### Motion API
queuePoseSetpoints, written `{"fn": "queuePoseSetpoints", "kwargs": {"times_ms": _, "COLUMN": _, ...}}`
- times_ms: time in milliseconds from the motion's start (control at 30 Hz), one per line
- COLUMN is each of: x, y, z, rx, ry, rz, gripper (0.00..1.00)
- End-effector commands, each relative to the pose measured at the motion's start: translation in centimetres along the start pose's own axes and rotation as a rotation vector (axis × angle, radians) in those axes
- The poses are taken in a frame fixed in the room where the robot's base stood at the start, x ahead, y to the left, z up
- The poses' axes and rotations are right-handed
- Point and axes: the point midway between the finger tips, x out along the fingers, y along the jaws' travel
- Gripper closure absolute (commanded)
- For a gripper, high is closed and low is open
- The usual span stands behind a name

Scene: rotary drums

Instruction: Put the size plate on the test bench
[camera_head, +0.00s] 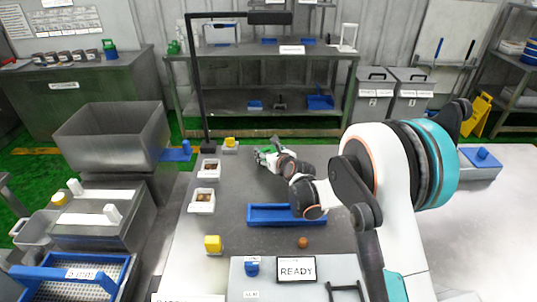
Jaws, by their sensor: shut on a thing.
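My gripper (262,156) is over the far part of the dark grey table (228,190), left of my arm's wrist. No label in view marks the test bench for certain. A black lamp post (199,90) rises at the table's back left.
A blue tray (262,222) lies in front of my gripper. Two white bins (201,201) stand to the left. A yellow piece (213,244), a brown ball (303,242) and a READY display (296,269) are nearer. My arm covers the right side.

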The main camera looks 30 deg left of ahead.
Motion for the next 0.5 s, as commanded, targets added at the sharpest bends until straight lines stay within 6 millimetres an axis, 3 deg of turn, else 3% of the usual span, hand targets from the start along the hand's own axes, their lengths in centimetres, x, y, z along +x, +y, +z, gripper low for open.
{"fn": "queuePoseSetpoints", "kwargs": {"times_ms": 167, "x": 0.15, "y": 0.0, "z": -0.35, "rx": 0.0, "ry": 0.0, "rz": 0.0, "gripper": 0.68}}
{"fn": "queuePoseSetpoints", "kwargs": {"times_ms": 200, "x": 0.1, "y": 0.0, "z": -0.25, "rx": 0.0, "ry": 0.0, "rz": 0.0, "gripper": 0.33}}
{"fn": "queuePoseSetpoints", "kwargs": {"times_ms": 267, "x": 0.09, "y": 0.0, "z": -0.22, "rx": 0.0, "ry": 0.0, "rz": 0.0, "gripper": 0.22}}
{"fn": "queuePoseSetpoints", "kwargs": {"times_ms": 500, "x": 0.08, "y": 0.0, "z": -0.2, "rx": 0.0, "ry": 0.0, "rz": 0.0, "gripper": 0.22}}
